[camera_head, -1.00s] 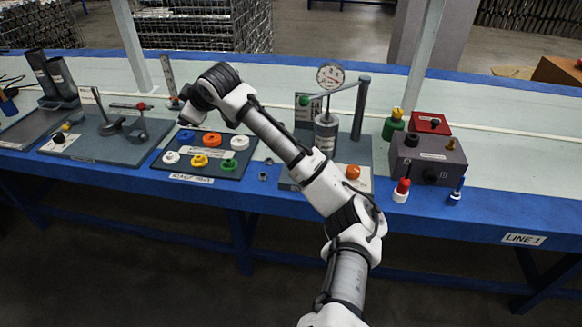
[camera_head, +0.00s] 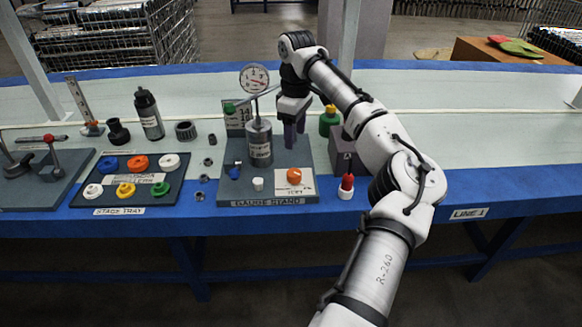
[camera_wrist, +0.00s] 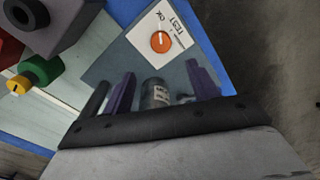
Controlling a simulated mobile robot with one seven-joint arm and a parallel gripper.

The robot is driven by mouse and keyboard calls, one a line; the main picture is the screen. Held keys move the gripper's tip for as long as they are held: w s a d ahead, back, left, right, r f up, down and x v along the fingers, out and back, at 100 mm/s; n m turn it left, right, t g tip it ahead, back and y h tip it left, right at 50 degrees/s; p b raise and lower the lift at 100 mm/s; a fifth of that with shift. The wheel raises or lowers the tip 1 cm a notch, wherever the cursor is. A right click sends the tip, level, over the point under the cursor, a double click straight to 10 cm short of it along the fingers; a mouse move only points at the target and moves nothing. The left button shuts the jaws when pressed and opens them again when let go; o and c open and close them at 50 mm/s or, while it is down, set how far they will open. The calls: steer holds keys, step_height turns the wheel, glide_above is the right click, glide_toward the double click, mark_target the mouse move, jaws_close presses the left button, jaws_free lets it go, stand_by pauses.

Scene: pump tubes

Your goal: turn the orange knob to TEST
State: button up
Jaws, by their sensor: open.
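The orange knob (camera_head: 294,176) sits on a white label plate at the front right of the grey gauge stand (camera_head: 228,187). In the wrist view the knob (camera_wrist: 161,42) carries a small white mark, and OK and TEST are printed beside it. I cannot tell surely which word the mark points to. My gripper (camera_head: 294,134) hangs fingers-down above the stand, behind the knob and right of the grey cylinder. In the wrist view its two purple fingers (camera_wrist: 163,88) are spread apart, with nothing held between them. The knob is beyond the fingertips, clear of them.
The gauge cylinder (camera_head: 259,143) stands close left of my gripper, under a dial (camera_head: 254,79). A grey box (camera_head: 345,152), a green container (camera_head: 328,121) and a red-topped white piece (camera_head: 346,187) stand to the right. A stack tray (camera_head: 126,181) lies left. The stand's front edge is open.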

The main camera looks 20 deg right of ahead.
mark_target(294, 172)
steer(key=f, duration=1.2)
steer(key=shift+s+a+f, duration=0.15)
steer(key=shift+s+f, duration=0.05)
steer(key=shift+f, duration=0.05)
steer(key=shift+c, duration=0.5)
steer(key=c, duration=0.9)
